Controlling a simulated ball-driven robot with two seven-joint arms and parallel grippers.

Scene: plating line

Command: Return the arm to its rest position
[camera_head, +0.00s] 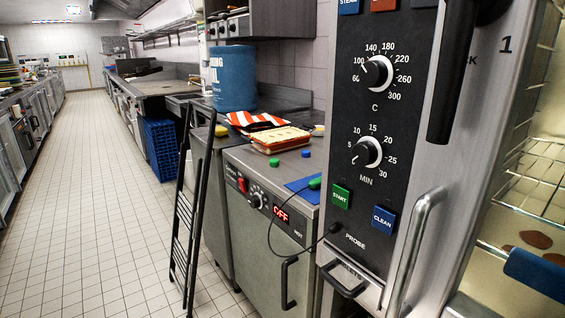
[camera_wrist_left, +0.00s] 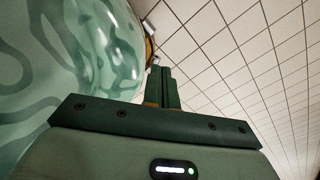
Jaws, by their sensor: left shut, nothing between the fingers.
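My left gripper (camera_wrist_left: 162,88) shows in the left wrist view. Its two dark green fingers are together with nothing between them. Tiled floor lies behind and to the right of it, and a rounded, pale green patterned surface is close on its left. The head view shows neither of my arms, and my right gripper is in neither view.
An oven control panel (camera_head: 368,130) with dials stands close at the right. Its door beside it is open, showing wire racks (camera_head: 535,175). A grey unit (camera_head: 265,225) carries a food tray (camera_head: 280,139). A black folding ladder (camera_head: 183,220) leans left of it. The aisle floor (camera_head: 100,190) is clear.

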